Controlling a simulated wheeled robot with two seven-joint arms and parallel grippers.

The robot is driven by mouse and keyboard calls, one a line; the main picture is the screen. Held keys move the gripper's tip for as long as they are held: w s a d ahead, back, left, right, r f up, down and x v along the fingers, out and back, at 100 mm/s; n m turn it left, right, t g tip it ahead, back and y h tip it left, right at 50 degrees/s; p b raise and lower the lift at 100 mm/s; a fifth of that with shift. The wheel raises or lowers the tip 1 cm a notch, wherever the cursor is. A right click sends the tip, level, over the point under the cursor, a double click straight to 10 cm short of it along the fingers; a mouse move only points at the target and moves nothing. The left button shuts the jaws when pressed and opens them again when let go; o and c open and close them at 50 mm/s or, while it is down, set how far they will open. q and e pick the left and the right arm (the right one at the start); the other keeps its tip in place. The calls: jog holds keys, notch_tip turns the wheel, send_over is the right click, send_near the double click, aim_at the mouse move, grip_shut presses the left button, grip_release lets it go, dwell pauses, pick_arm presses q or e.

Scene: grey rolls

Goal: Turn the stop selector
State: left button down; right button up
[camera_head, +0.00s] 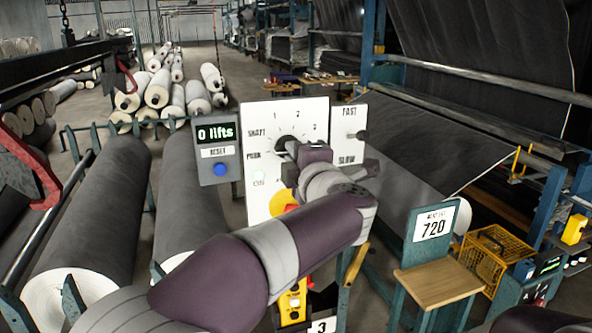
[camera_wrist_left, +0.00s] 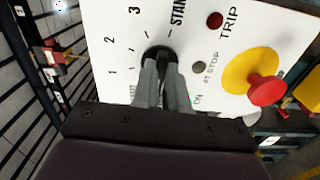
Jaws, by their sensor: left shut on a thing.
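The stop selector is a dark round knob (camera_wrist_left: 160,52) on a white panel (camera_wrist_left: 118,28), with marks and numbers 1, 2, 3 around it. My left gripper (camera_wrist_left: 166,82) is shut on the knob, and its fingers cover much of it, so I cannot tell where it points. In the head view the panel (camera_head: 255,118) faces me and my left gripper (camera_head: 290,150) reaches its middle; my wrist hides the lower right part. The wrist view shows a red TRIP lamp (camera_wrist_left: 214,20) and a grey AT STOP lamp (camera_wrist_left: 198,67).
A red push button (camera_wrist_left: 266,90) on a yellow disc sits close beside the fingers. A counter box (camera_head: 217,165) reading "0 lifts", with a blue button, is left of the panel. A FAST/SLOW lever (camera_head: 358,134) is at the right. Large grey rolls (camera_head: 105,205) lie at left.

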pick_arm(q)
jog(key=shift+n+b, duration=0.95)
jog(key=shift+n, duration=0.35)
jog(key=c, duration=1.2)
grip_release()
jog(key=shift+o, duration=0.2)
jog(key=shift+s, duration=0.1)
jog(key=b+v, duration=0.4)
jog(key=v, duration=0.8)
jog(key=shift+s, duration=0.25)
